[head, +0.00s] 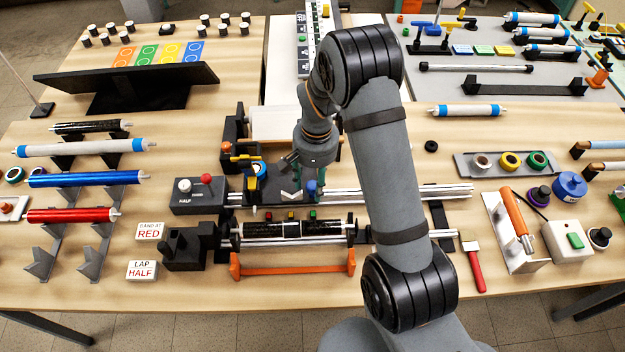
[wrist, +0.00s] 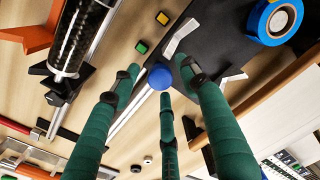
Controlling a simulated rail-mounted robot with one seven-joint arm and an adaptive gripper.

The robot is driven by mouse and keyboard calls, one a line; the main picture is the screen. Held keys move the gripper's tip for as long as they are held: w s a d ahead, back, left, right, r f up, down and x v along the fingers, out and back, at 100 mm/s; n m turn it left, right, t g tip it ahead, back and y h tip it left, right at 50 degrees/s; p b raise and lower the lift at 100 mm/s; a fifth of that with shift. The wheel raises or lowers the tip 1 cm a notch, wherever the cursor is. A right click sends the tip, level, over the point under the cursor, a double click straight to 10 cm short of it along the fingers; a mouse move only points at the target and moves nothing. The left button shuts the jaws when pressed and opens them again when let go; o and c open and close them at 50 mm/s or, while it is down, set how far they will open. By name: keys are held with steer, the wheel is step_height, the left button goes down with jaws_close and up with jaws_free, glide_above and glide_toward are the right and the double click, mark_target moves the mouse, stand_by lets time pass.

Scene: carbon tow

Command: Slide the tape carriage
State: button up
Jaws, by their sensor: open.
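The tape carriage (head: 285,197) is a black plate on two silver rails (head: 400,191), left of centre in the head view. It carries a blue-rimmed tape roll (head: 258,170) and an upright blue knob (head: 311,187). The wrist view shows the knob (wrist: 160,77), the black plate (wrist: 235,40) and the roll (wrist: 275,20). My gripper (head: 297,163) is above the carriage.
In front of the carriage, a black-wrapped tube (head: 300,229) lies in a holder beside red, yellow and green blocks. A box with a red-topped lever marked HALF (head: 198,195) stands left. Cards read BAND AT RED (head: 150,231) and LAP HALF (head: 142,270). The rails extend right, partly behind my arm.

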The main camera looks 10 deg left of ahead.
steer(key=shift+f, duration=0.25)
steer(key=shift+c, duration=0.5)
jaws_close()
stand_by(0.4)
